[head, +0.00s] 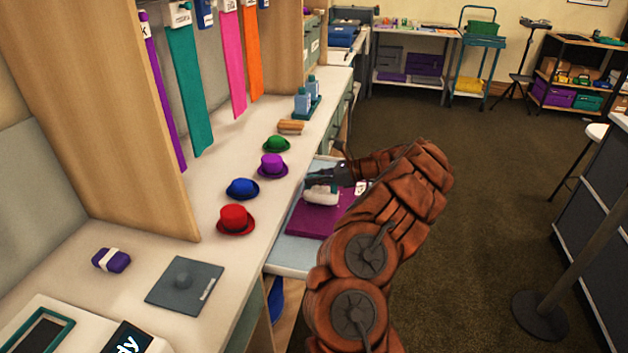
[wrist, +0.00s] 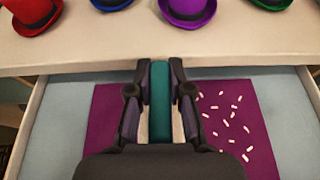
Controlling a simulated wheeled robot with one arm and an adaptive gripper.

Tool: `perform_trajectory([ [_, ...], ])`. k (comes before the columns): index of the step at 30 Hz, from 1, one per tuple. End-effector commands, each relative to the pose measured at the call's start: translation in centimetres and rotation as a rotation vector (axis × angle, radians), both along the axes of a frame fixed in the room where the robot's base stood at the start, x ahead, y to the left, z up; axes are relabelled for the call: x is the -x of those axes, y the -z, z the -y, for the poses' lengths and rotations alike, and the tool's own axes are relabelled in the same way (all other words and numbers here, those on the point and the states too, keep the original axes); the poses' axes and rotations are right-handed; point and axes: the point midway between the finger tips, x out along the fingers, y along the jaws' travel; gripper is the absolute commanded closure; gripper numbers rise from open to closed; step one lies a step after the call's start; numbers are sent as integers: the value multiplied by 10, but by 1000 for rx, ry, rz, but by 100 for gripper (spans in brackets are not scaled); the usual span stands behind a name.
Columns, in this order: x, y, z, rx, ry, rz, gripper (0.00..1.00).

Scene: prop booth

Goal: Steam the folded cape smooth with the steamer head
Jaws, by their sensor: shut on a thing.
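The folded cape (head: 303,222) is a flat magenta-purple rectangle on a pale blue pulled-out drawer or shelf (head: 283,252). It also shows in the wrist view (wrist: 105,118). Several short pale marks lie scattered on its right part there; its visible left part is plain. My gripper (head: 328,176) is over the cape, shut on the teal handle of the steamer head (wrist: 160,100). The steamer's white body (head: 322,195) shows below the gripper in the head view. My gripper hides the middle of the cape. I cannot tell whether the steamer touches the cloth.
The counter edge runs just beyond the cape. Red (head: 236,220), blue (head: 243,188), purple (head: 272,165) and green (head: 276,144) hats stand on it. A grey plate (head: 185,285) and a purple bundle (head: 111,260) lie nearer.

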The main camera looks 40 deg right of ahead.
Motion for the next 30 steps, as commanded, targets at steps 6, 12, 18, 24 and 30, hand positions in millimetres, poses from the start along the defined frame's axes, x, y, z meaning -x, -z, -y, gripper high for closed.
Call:
perform_trajectory([
  [6, -6, -1, 8, 5, 1, 1, 100],
  [12, -10, -1, 15, 1, 3, 1, 100],
  [18, -14, -1, 21, 2, 2, 0, 100],
  [24, -19, -2, 27, 5, 1, 2, 100],
  [30, -23, -1, 34, 4, 2, -1, 100],
])
